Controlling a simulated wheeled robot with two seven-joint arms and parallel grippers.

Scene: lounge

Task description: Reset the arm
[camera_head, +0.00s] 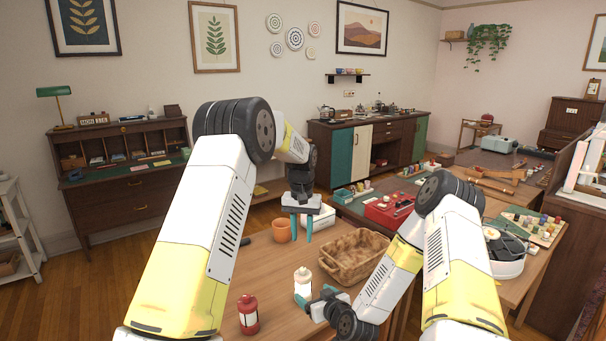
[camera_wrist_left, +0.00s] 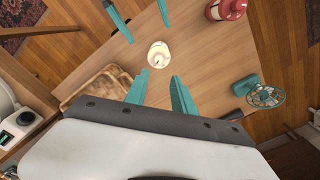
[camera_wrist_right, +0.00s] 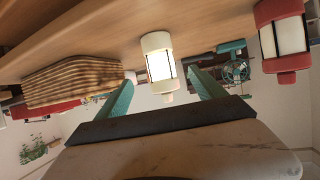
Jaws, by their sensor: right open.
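My left gripper (camera_head: 302,229) points down over the table in the head view, its teal fingers apart and nothing between them. Its fingers (camera_wrist_left: 161,82) also show apart in the left wrist view. My right gripper (camera_head: 317,302) is low at the table's near side, open and empty, pointing toward a small white lantern (camera_head: 303,284). The lantern (camera_wrist_right: 158,62) stands upright just beyond the right fingertips, with a lit panel. A red lantern (camera_head: 248,314) stands farther left and nearer, and shows in the left wrist view (camera_wrist_left: 226,10).
A brown woven basket (camera_head: 352,256) sits on the wooden table (camera_head: 262,262) right of the left gripper. A terracotta pot (camera_head: 281,231) and a white box (camera_head: 318,217) stand behind. A red case (camera_head: 388,210) lies on the table beyond. The table's left middle is mostly bare.

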